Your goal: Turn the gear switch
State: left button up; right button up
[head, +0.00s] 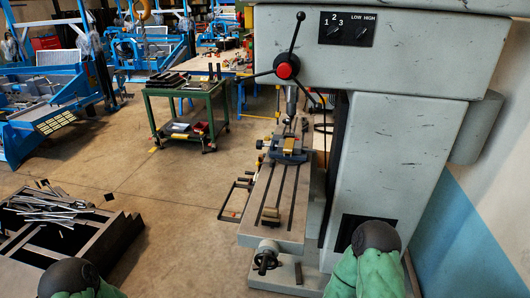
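The gear switch panel (346,29) is a black plate on the upper front of the grey milling machine. Its left knob (333,32) sits under the marks 1, 2 and 3. Its right knob (362,33) sits under LOW and HIGH. The knobs are too small to tell their settings surely. Black rounded and green parts of my two arms show at the bottom, one at the left and one at the right, well below the panel. No fingers of either gripper are visible.
A three-armed lever with a red hub (286,69) sticks out left of the panel. The machine table (275,205) with a vise (288,147) lies below. A green cart (186,108) stands behind, and a dark bin of metal bars (60,222) is at left. Open floor lies between.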

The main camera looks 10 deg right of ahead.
aim_at(333, 31)
jog(key=i+j+u, duration=0.1)
jog(key=u, duration=0.3)
jog(key=i+u, duration=0.15)
jog(key=u, duration=0.2)
jog(key=i+u, duration=0.15)
jog(key=u, duration=0.25)
jog(key=i+u, duration=0.15)
jog(key=u, duration=0.2)
jog(key=i+l, duration=0.15)
jog(key=i, duration=0.6)
jog(key=i+l, duration=0.15)
jog(key=i, duration=0.6)
jog(key=i+l+z, duration=0.1)
jog(key=i, duration=0.65)
jog(key=i+z, duration=0.1)
jog(key=z, duration=0.85)
jog(key=i+z, duration=0.1)
jog(key=z, duration=0.35)
jog(key=j+z, duration=0.15)
jog(key=z, duration=0.35)
jog(key=i+l+z, duration=0.1)
jog(key=z, duration=0.3)
jog(key=i+l+z, duration=0.1)
jog(key=z, duration=0.35)
jog(key=i+z, duration=0.1)
jog(key=z, duration=0.3)
jog(key=i+z, duration=0.1)
jog(key=z, duration=0.35)
jog(key=i, duration=0.1)
